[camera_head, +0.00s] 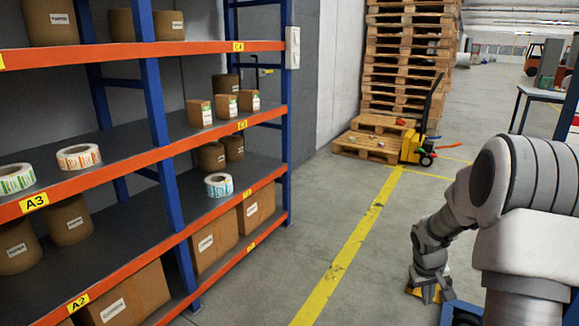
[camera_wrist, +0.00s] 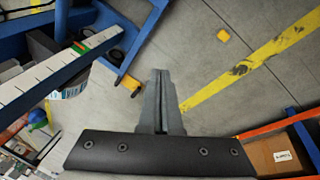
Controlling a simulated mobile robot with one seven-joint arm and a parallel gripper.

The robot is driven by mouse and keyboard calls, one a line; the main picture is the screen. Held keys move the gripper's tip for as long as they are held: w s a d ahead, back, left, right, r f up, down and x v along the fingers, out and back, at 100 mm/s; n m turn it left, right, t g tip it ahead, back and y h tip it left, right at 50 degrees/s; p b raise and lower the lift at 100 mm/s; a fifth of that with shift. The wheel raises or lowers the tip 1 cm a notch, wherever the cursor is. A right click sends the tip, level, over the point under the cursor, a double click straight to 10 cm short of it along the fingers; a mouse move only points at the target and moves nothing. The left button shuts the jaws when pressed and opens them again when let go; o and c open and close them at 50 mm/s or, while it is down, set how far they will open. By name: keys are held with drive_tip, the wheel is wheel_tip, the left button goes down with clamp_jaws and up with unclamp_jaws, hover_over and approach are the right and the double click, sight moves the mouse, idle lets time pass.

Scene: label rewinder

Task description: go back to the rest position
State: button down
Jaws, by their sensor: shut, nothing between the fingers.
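My gripper (camera_wrist: 161,85) shows in the wrist view with its two grey fingers together and nothing between them. It points down over the bare concrete floor. In the head view my arm reaches in from the right and hangs down, with its end low near the floor at the lower right. The fingertips are not clear in the head view.
A blue and orange shelf rack (camera_head: 150,158) with label rolls and boxes stands on the left. A yellow floor line (camera_head: 357,240) runs through the clear aisle. Stacked pallets (camera_head: 400,60) and a yellow pallet truck (camera_head: 412,148) stand at the back.

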drive_tip(key=s+a+r+t, duration=0.1)
drive_tip(key=s+a+r, duration=0.4)
drive_tip(key=r, duration=0.4)
drive_tip(key=s+a+r+t, duration=0.1)
drive_tip(key=s+a+r, duration=0.45)
drive_tip(key=r, duration=0.35)
drive_tip(key=s+a+r+t+y, duration=0.1)
drive_tip(key=s+a+r+y, duration=0.15)
drive_tip(key=s+a, duration=0.35)
drive_tip(key=s+a+r+t+y, duration=0.1)
drive_tip(key=s+a+r, duration=0.25)
drive_tip(key=s, duration=0.55)
wheel_tip(320, 180, up, 21)
drive_tip(key=p, duration=2.2)
drive_tip(key=shift+a, duration=0.2)
drive_tip(key=shift+d+r+h, duration=0.1)
drive_tip(key=shift+d+h, duration=0.05)
drive_tip(key=shift+h, duration=0.1)
